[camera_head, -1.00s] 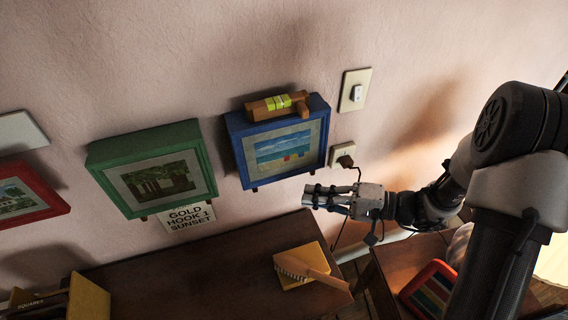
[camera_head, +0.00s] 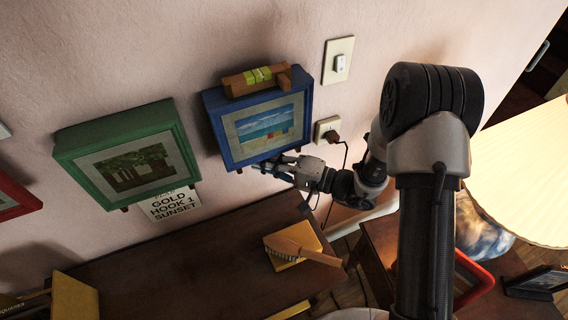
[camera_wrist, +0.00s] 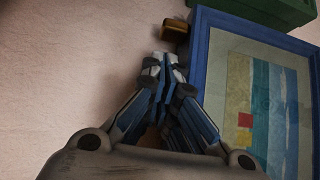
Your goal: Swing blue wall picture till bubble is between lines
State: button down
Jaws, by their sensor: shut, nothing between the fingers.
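The blue wall picture (camera_head: 265,122), a beach scene, hangs tilted in the head view, its right side higher in the image. A wooden level (camera_head: 237,86) with a yellow-green vial (camera_head: 259,75) lies along its top edge. The bubble is too small to place against the lines. In the wrist view, my closed fingers (camera_wrist: 166,62) lie beside the blue frame (camera_wrist: 203,75). I cannot tell whether they touch it. A small wooden peg (camera_wrist: 176,29) shows beyond the fingertips.
A green picture (camera_head: 128,155) hangs to the left above a sign (camera_head: 170,204). A light switch (camera_head: 338,60) and an outlet with a plugged cord (camera_head: 327,130) are at right. Below, a brown cabinet top (camera_head: 190,262) holds a brush (camera_head: 300,249) on a yellow block.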

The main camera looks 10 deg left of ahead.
jog(key=shift+s+a, duration=0.55)
jog(key=shift+a, duration=0.3)
jog(key=shift+s+a+b, duration=0.3)
jog(key=shift+a+b, duration=0.15)
jog(key=shift+b, duration=0.25)
jog(key=shift+d, duration=0.1)
